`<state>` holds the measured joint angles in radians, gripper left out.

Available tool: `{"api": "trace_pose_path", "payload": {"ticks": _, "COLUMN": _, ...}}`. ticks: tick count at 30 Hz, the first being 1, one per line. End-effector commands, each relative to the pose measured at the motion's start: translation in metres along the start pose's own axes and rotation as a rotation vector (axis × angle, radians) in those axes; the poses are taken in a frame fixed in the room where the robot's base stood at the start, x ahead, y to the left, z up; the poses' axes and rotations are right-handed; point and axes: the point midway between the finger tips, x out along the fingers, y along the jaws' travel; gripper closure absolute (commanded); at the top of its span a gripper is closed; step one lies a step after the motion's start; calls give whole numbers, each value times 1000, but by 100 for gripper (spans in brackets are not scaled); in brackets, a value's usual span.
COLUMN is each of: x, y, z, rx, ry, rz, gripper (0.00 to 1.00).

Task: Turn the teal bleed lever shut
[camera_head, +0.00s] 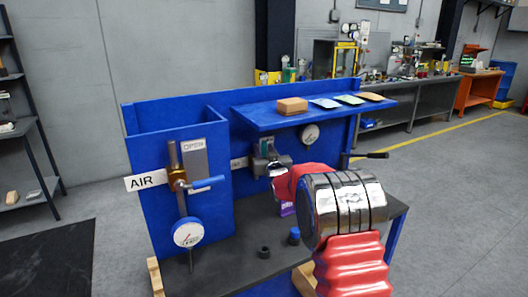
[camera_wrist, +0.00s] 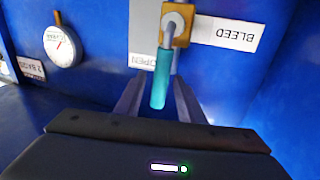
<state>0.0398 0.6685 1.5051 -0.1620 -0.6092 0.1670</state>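The teal bleed lever (camera_wrist: 161,80) hangs from a brass valve body (camera_wrist: 176,25) in the wrist view, where the BLEED label (camera_wrist: 225,33) appears upside down. Its free end lies between the two fingers of my gripper (camera_wrist: 159,108), with a visible gap on each side. The fingers are open; I cannot tell how deep the lever sits between them. An upside-down OPEN plate (camera_wrist: 143,60) shows behind it, partly covered.
The AIR valve with a blue lever (camera_head: 206,183) stands on the blue box at left, above a gauge (camera_head: 188,232). A shelf (camera_head: 285,119) carrying a tan block (camera_head: 292,105) overhangs my gripper. Small dark and blue parts (camera_head: 293,237) stand on the bench.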

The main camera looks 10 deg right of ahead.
Motion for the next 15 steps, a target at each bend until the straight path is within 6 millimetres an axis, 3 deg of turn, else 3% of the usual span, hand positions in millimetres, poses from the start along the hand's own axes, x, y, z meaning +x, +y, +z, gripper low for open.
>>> {"api": "trace_pose_path", "payload": {"ticks": 5, "x": 0, "y": 0, "z": 0, "rx": 0, "ry": 0, "rz": 0, "gripper": 65}}
{"api": "trace_pose_path", "payload": {"ticks": 15, "x": 0, "y": 0, "z": 0, "rx": 0, "ry": 0, "rz": 0, "gripper": 88}}
